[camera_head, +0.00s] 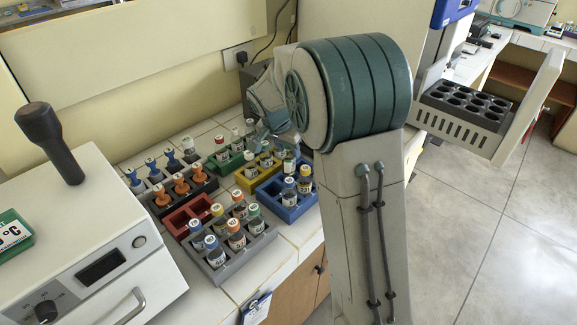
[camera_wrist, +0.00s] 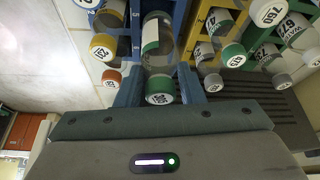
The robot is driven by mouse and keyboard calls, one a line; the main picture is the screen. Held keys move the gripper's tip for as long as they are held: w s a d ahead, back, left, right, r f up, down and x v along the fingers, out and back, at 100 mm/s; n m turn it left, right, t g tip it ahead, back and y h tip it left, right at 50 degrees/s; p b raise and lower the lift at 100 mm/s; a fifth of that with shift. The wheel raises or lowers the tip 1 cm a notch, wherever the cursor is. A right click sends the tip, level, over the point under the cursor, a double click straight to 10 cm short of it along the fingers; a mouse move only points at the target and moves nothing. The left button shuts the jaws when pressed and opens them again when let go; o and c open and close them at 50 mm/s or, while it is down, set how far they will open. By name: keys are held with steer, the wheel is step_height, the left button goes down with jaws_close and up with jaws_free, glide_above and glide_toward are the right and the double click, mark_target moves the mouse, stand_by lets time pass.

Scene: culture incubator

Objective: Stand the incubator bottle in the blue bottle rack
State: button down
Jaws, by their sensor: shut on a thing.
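The incubator bottle (camera_wrist: 158,45) has a clear body, a white label and a green cap. In the wrist view it is between the two blue fingers of my gripper (camera_wrist: 160,80), which is shut on it. Blue rack parts (camera_wrist: 180,18) also show behind the held bottle in the wrist view. My gripper (camera_head: 274,140) is over the rack's back end, partly hidden by my arm. I cannot tell whether the bottle's base touches the rack.
A yellow rack (camera_head: 247,183) stands close beside the blue one. A grey rack (camera_head: 214,270) with several bottles is in front, and a red rack (camera_head: 180,222) is behind it. A white machine (camera_head: 90,235) fills the left. An open drawer (camera_head: 470,133) holds a black holed block (camera_head: 466,100).

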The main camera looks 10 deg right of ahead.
mark_target(288, 161)
steer(key=shift+f+b, duration=1.2)
steer(key=shift+f, duration=1.35)
steer(key=shift+f, duration=0.2)
steer(key=c, duration=1.2)
jaws_free()
steer(key=shift+r, duration=0.1)
steer(key=shift+c, duration=0.2)
steer(key=shift+d, duration=0.1)
